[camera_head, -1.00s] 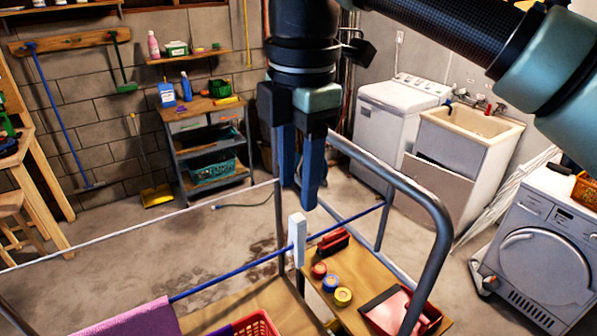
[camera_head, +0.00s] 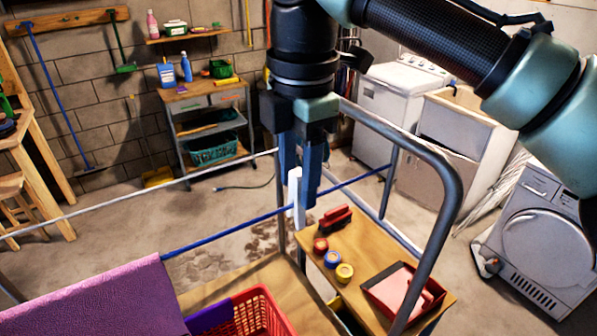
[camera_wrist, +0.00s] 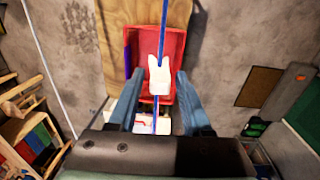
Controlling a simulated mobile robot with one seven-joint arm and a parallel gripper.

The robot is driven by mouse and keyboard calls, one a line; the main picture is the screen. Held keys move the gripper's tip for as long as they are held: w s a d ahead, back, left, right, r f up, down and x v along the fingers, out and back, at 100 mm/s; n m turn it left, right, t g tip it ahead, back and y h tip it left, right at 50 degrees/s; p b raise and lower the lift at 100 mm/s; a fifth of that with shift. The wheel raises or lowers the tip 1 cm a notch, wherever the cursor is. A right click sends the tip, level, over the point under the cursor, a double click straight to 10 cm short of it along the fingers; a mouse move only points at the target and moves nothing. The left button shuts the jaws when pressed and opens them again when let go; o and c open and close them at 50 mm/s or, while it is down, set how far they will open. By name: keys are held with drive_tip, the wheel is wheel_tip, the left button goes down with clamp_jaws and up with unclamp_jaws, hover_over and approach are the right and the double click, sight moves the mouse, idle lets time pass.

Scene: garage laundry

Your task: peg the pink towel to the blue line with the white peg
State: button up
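The white peg (camera_head: 295,190) stands upright on the blue line (camera_head: 225,228). In the wrist view the peg (camera_wrist: 159,76) straddles the blue line (camera_wrist: 164,25). My gripper (camera_head: 298,190) points down over it. In the wrist view my gripper (camera_wrist: 158,85) is open, with one finger on each side of the peg and a small gap to each. The pink towel (camera_head: 110,295) hangs over the blue line at the lower left, well to the left of the peg.
A pale line (camera_head: 110,203) runs behind the blue one. A grey metal frame (camera_head: 440,215) curves up to the right of my gripper. Below are a red basket (camera_head: 270,310) with purple cloth (camera_head: 210,318) and a wooden shelf (camera_head: 365,240) with tape rolls and a red tray (camera_head: 420,297).

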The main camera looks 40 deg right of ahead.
clamp_jaws()
drive_tip(key=shift+r+p, duration=2.8)
